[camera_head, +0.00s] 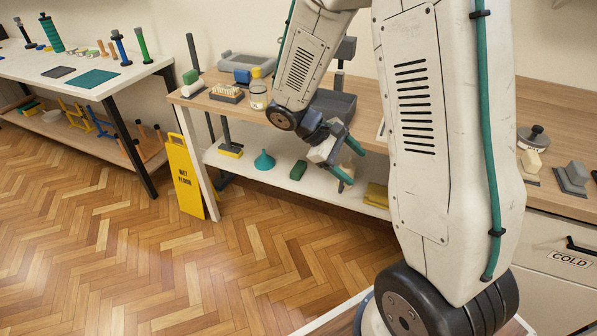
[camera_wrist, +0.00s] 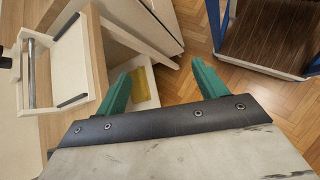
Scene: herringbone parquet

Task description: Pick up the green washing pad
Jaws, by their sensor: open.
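A dark green pad (camera_head: 298,170) lies flat on the white lower shelf of the wooden bench in the head view, right of a teal funnel. A lighter green block (camera_head: 190,77) stands on the bench top at its left end; I cannot tell if it is also a pad. My gripper (camera_head: 349,161) is open, in front of the bench, to the right of the dark green pad and apart from it. In the wrist view my two green fingers (camera_wrist: 160,70) are spread with nothing between them. No green pad is recognisable in the wrist view.
The bench's lower shelf (camera_head: 240,165) also holds a teal funnel (camera_head: 264,160) and a yellow block (camera_head: 376,195). A yellow wet-floor sign (camera_head: 185,175) stands by the bench's left leg. Parquet floor (camera_head: 180,270) in front is clear.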

